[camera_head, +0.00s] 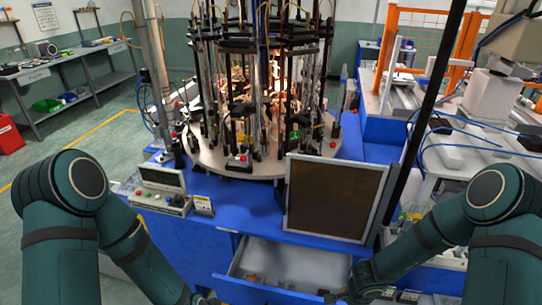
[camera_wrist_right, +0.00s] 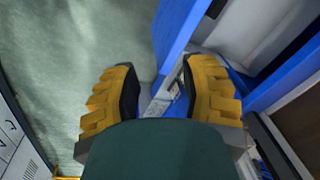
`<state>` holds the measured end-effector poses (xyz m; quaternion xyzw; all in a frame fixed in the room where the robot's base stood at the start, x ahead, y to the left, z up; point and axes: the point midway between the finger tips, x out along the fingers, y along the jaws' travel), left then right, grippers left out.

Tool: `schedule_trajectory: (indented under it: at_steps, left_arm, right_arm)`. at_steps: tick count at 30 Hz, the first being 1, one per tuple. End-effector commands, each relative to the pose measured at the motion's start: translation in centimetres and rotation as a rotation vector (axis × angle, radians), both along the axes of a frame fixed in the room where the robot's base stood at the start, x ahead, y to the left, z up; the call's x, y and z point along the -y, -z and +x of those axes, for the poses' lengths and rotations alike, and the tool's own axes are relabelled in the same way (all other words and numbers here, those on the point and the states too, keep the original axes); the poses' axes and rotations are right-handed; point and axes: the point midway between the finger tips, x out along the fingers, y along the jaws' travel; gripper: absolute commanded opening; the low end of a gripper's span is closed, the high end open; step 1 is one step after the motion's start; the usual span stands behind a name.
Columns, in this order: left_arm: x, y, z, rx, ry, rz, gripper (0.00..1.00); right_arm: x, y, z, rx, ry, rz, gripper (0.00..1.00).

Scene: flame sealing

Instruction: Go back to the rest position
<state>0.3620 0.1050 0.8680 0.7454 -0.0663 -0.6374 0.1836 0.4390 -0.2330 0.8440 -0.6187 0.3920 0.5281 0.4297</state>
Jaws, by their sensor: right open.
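My right gripper (camera_wrist_right: 163,82) is open, with its two yellow ribbed fingers spread apart in the right wrist view. A grey metal edge and a blue panel (camera_wrist_right: 178,42) show between and beyond the fingers; I cannot tell whether they touch. In the head view my right gripper (camera_head: 336,297) is at the bottom, by the front of an open drawer (camera_head: 285,262). My left arm comes down at the left, and only a dark bit of its gripper (camera_head: 205,299) shows at the bottom edge, left of the drawer. Its fingers are not clear.
The blue machine (camera_head: 250,215) carries a round turntable (camera_head: 215,160) with upright rods and glowing flames. A dark framed panel (camera_head: 335,198) stands above the drawer. A control box (camera_head: 160,190) is at left. A cluttered bench (camera_head: 480,160) stands at right. Green floor is free at left.

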Motion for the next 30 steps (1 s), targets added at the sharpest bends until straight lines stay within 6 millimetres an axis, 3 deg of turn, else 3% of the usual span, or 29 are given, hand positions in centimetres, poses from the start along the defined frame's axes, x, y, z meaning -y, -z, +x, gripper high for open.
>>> schedule_trajectory:
  at_steps: [6, 18, 24, 30]
  left_arm:
    - [0.1, 2.9, -0.3, -0.008, 0.003, 0.002, 0.41]
    - [0.3, 6.6, -0.6, -0.017, 0.011, 0.005, 0.41]
    - [0.4, 7.2, -0.6, -0.018, 0.012, 0.006, 0.41]
    - [0.4, 7.1, -0.6, -0.018, 0.012, 0.006, 0.41]
  right_arm:
    - [-4.2, 2.4, -1.5, 0.071, -0.365, 0.018, 0.43]
    - [-11.7, 4.6, -6.7, 0.17, -0.958, 0.133, 0.43]
    - [-13.0, 4.7, -8.2, 0.187, -1.075, 0.168, 0.43]
    - [-13.2, 4.6, -8.3, 0.189, -1.087, 0.171, 0.43]
